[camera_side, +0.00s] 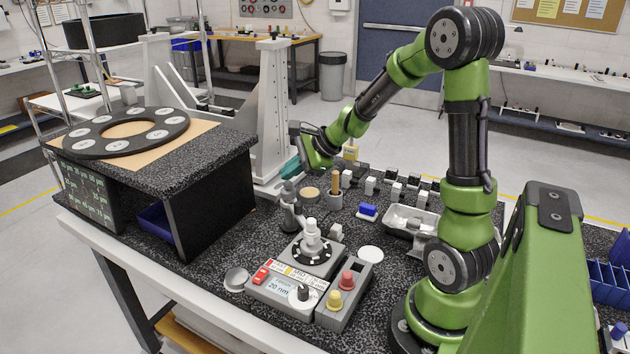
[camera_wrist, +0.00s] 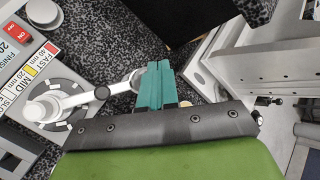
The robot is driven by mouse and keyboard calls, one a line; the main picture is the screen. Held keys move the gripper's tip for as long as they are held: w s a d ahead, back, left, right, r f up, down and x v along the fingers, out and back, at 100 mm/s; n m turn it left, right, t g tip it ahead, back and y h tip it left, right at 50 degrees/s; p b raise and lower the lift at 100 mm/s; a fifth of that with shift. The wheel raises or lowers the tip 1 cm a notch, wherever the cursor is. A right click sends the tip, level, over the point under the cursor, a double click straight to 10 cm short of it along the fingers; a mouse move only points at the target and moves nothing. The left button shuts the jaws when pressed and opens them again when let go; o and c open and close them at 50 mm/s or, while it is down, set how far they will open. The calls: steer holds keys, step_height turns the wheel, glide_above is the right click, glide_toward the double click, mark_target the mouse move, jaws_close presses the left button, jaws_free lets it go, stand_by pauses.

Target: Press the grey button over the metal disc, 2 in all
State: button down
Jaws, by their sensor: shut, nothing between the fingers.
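My gripper (camera_side: 290,168) has teal fingers, held together and empty, above the worktop. They also show in the wrist view (camera_wrist: 158,68). In the side view a small grey post with a rounded top (camera_side: 289,190) stands just below and beside the fingertips; whether its top is the grey button I cannot tell. No contact is clear. In the wrist view a pale arm (camera_wrist: 82,98) runs towards the fingers, and its far end is partly hidden by them. A silver metal disc (camera_side: 237,279) lies at the left of the control box, apart from my gripper.
A black bench (camera_side: 215,165) and a tall grey bracket (camera_side: 272,110) stand close.

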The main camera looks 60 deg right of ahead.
mark_target(291, 183)
steer(key=shift+f, duration=0.55)
stand_by(0.7)
stand_by(0.3)
steer(key=shift+r, duration=1)
steer(key=shift+r, duration=0.1)
steer(key=shift+r, duration=2.4)
